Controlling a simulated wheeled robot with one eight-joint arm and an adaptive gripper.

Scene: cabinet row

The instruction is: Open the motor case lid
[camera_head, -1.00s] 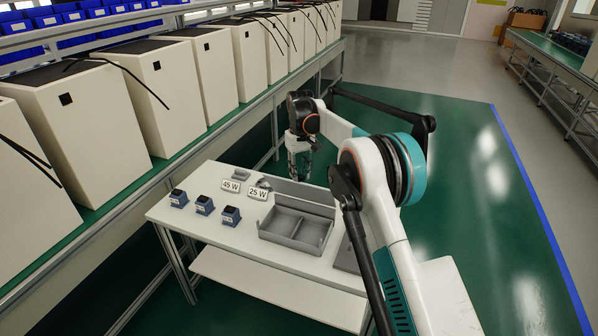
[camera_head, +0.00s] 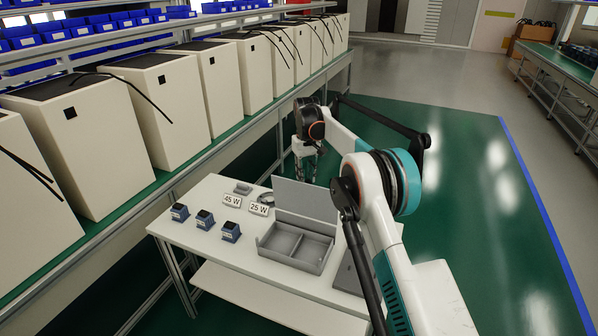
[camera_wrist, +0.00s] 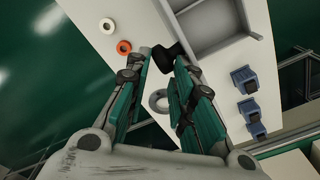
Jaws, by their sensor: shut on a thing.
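The grey motor case (camera_head: 262,250) sits on the white table, its two open compartments facing up. Its grey lid (camera_head: 303,200) stands raised along the back edge, broad face towards the head camera. My gripper (camera_head: 306,180) is behind the lid near its upper edge, the fingertips partly hidden by it. In the wrist view, the fingers of my gripper (camera_wrist: 162,62) close in around a black knob-like piece (camera_wrist: 167,57). I take this piece to be part of the lid, but the contact is not clear. The case (camera_wrist: 207,45) shows beyond it.
Several small blue motors (camera_head: 204,220) stand at the table's left front. Signs reading 45 W (camera_head: 232,200) and 25 W (camera_head: 259,209) are behind them. A dark grey flat item (camera_head: 347,277) lies right of the case. Tall white cabinets (camera_head: 155,105) line the bench at left.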

